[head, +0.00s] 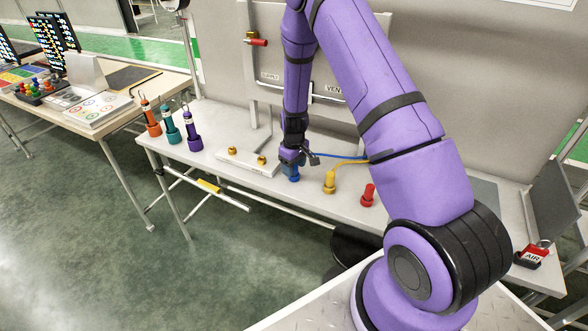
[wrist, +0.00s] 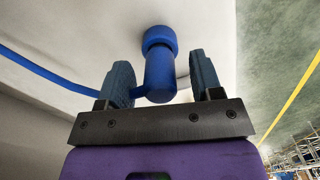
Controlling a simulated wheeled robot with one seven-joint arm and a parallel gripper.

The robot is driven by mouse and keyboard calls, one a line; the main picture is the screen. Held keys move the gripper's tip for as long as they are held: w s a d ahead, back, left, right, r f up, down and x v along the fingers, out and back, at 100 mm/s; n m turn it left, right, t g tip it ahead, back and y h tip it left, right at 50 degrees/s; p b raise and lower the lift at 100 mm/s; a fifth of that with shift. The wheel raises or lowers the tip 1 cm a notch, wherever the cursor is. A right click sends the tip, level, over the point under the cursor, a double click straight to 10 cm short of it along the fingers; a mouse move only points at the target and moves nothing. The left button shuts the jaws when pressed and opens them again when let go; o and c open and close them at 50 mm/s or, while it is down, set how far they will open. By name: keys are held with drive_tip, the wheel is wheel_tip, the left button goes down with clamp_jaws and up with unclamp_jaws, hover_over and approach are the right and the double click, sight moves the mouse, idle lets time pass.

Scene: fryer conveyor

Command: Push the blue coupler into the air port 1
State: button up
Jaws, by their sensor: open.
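The blue coupler (head: 293,175) stands on the white bench with a blue hose running off to the right in the head view. In the wrist view the blue coupler (wrist: 160,72) has a wide round end and a narrower body, and lies between my two fingers. My gripper (head: 292,158) is open and low around the coupler; in the wrist view my gripper (wrist: 160,65) shows gaps on both sides. Two brass ports (head: 232,150) (head: 262,160) stand on a pale block (head: 247,165) left of the gripper. I cannot read which is air port 1.
A yellow coupler (head: 329,184) with a yellow hose and a red coupler (head: 368,195) stand to the right. Orange, teal and purple tools (head: 171,128) stand at the bench's left end. A red AIR padlock (head: 535,253) lies at the far right. A pipe frame stands behind.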

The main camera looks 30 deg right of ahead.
drive_tip(key=c, duration=1.1)
drive_tip(key=shift+r, duration=0.15)
drive_tip(key=shift+r, duration=2.35)
